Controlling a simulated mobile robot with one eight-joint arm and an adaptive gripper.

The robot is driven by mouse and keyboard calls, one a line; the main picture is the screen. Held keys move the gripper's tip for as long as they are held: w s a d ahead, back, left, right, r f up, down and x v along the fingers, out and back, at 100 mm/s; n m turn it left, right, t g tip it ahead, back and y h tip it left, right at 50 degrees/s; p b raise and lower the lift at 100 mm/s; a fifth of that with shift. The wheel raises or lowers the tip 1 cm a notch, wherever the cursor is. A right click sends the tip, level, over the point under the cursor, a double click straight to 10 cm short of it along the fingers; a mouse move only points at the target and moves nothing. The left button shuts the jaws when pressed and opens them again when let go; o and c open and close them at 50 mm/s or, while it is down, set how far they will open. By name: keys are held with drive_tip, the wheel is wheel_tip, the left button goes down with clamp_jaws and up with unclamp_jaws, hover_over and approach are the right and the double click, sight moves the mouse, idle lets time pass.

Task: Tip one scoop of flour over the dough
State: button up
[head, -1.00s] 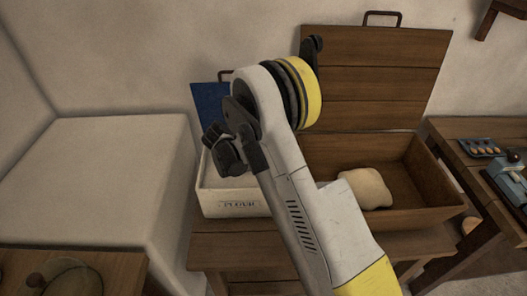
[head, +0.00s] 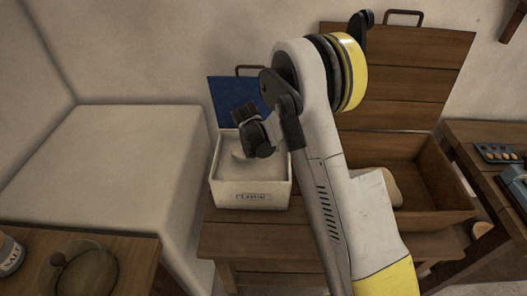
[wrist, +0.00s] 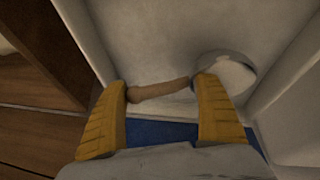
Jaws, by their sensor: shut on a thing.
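My gripper (head: 254,134) is over the open white flour box (head: 250,197), pointing down into it. In the wrist view my yellow fingers (wrist: 164,88) are shut on the wooden handle of a scoop (wrist: 160,91). The scoop's round metal bowl (wrist: 246,66) lies to the right and has pale flour in it. I cannot tell whether the scoop touches the flour bed (wrist: 150,35). The pale dough (head: 388,186) sits in the wooden trough (head: 435,217), mostly hidden behind my arm.
The flour box's blue lid (head: 232,100) stands open behind it. The trough's wooden lid (head: 410,65) is raised. A salt jar (head: 10,256) and a round covered dish (head: 85,270) are at lower left. A side table (head: 480,140) with a small tray is at right.

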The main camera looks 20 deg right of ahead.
drive_tip(key=shift+y, duration=0.4)
drive_tip(key=shift+d+r+p, duration=0.25)
drive_tip(key=shift+r+p, duration=0.7)
drive_tip(key=shift+r, duration=0.85)
drive_tip(key=shift+d+r+p, duration=0.2)
drive_tip(key=shift+r+p, duration=0.75)
drive_tip(key=shift+r, duration=0.8)
drive_tip(key=shift+s+d, duration=0.1)
